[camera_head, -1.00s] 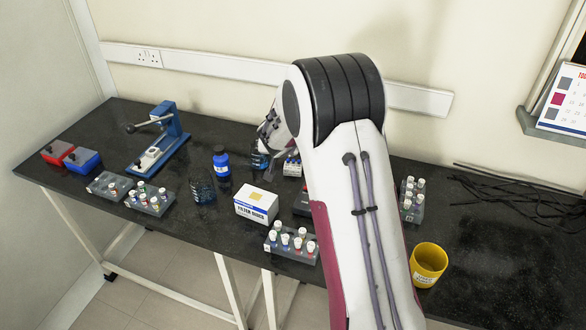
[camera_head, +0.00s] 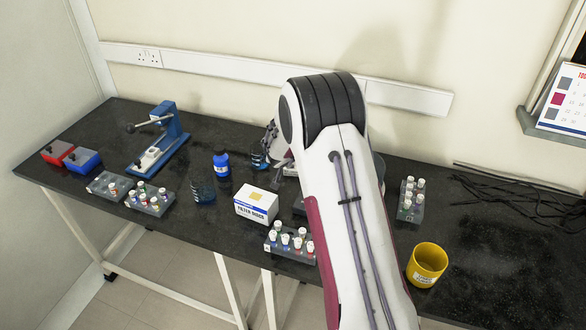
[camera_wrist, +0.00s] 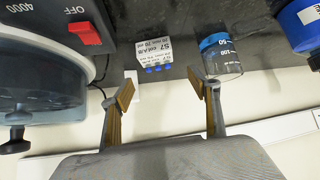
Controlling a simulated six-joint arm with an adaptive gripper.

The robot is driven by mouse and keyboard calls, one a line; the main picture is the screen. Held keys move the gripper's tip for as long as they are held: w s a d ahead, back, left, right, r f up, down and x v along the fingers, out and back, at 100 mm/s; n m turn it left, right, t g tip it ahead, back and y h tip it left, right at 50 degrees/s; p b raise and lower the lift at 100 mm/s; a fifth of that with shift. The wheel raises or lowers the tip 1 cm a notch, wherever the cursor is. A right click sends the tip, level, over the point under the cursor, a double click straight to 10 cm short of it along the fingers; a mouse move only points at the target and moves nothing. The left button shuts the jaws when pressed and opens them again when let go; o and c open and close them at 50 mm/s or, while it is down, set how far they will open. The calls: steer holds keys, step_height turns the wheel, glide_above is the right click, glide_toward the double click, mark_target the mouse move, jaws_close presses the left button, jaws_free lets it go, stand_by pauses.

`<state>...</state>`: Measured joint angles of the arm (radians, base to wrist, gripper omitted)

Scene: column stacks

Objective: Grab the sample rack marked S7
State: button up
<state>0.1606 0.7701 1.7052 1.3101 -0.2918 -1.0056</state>
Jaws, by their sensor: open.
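The rack appears apart from both fingers. In the head view my arm hides most of that spot, so I cannot make out the S7 label there.
A blue-marked glass beaker (camera_wrist: 221,56) stands close right of the rack. A device with a red switch (camera_wrist: 85,33) is at left, and a blue bottle (camera_wrist: 302,22) at far right. In the head view, a filter box (camera_head: 256,205) and tube rack (camera_head: 289,242) stand nearer the front.

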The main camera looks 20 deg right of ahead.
mark_target(293, 167)
steer(key=shift+x, duration=0.75)
steer(key=shift+w+d+f, duration=0.3)
steer(key=shift+w+f, duration=0.05)
steer(key=shift+f, duration=0.35)
steer(key=shift+w+d+f, duration=0.25)
steer(key=shift+w+f, duration=0.05)
steer(key=shift+f, duration=0.4)
steer(key=shift+x, duration=1.05)
steer(key=c, duration=1.2)
